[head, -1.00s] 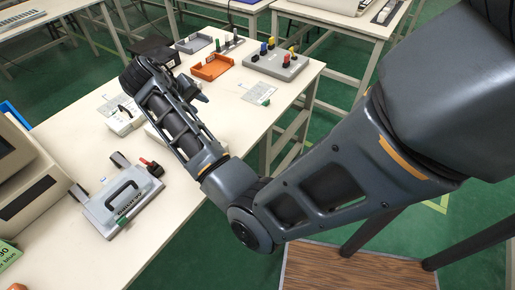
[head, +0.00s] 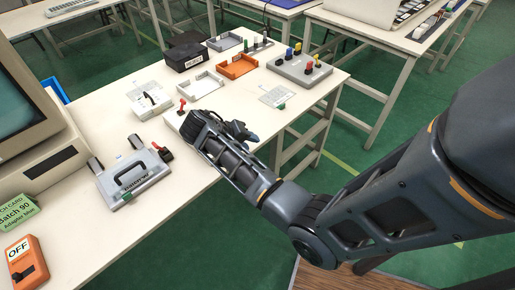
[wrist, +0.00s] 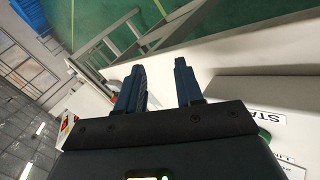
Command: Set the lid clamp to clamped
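A grey lid-like panel (head: 145,187) with a black handle lies on the left part of the bench in the head view. A small red-and-black lever (head: 163,153) sits at its right corner; it looks like the lid clamp, but its setting is too small to tell. My gripper (head: 243,131) is above the bench's right edge, to the right of the panel and well apart from it. In the wrist view my gripper (wrist: 160,78) has two dark fingers spread apart with nothing between them. The panel cannot be made out in the wrist view.
A white box (head: 143,111) with a black lever and a red-knobbed lever (head: 182,106) stand behind the panel. An orange tray (head: 237,72) and a grey button box (head: 300,76) are farther back. A monitor (head: 20,80) and an orange OFF switch (head: 27,262) are at left.

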